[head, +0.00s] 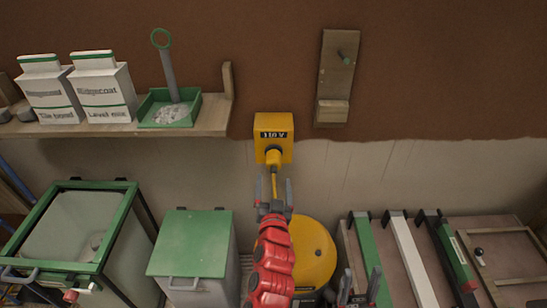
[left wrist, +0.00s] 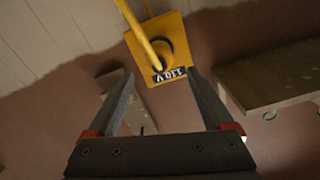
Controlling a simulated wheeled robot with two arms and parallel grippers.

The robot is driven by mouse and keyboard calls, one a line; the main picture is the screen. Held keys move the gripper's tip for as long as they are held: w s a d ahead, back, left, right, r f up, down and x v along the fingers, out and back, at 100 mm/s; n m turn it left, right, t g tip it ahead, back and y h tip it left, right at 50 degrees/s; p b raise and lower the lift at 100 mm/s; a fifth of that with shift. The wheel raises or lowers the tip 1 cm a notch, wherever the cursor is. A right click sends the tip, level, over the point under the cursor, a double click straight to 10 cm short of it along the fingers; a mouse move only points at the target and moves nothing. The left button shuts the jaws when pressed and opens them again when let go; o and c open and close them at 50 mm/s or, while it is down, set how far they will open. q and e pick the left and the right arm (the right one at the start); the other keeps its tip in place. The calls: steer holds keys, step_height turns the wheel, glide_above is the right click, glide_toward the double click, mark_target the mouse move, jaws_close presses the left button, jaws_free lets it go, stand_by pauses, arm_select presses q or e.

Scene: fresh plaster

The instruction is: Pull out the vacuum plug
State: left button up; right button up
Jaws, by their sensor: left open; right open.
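A yellow socket box (head: 273,124) marked 110 V is on the wall, at the lower edge of the brown plaster. A plug (head: 274,155) with a dark ring sits at its lower front, and a yellow cord hangs from it. My left gripper (head: 273,184) is open just below the plug, with the cord appearing between its fingers. In the left wrist view the box (left wrist: 174,82) and dark plug part (left wrist: 164,48) lie beyond the open fingertips, with no visible contact. The yellow vacuum (head: 313,250) stands below, partly hidden by my red arm. My right gripper (head: 360,287) is open at the bottom edge.
A shelf (head: 215,118) at left holds two bags (head: 103,92) and a green tray (head: 190,112) with a tool. A wooden wall bracket (head: 336,80) is right of the socket. Below stand a green-lidded bin (head: 190,244), a green-rimmed tub (head: 123,205) and a rack of bars (head: 403,255).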

mark_target(273, 159)
arm_select(q)
steer(key=w, duration=1)
steer(key=shift+w, duration=0.35)
jaws_close()
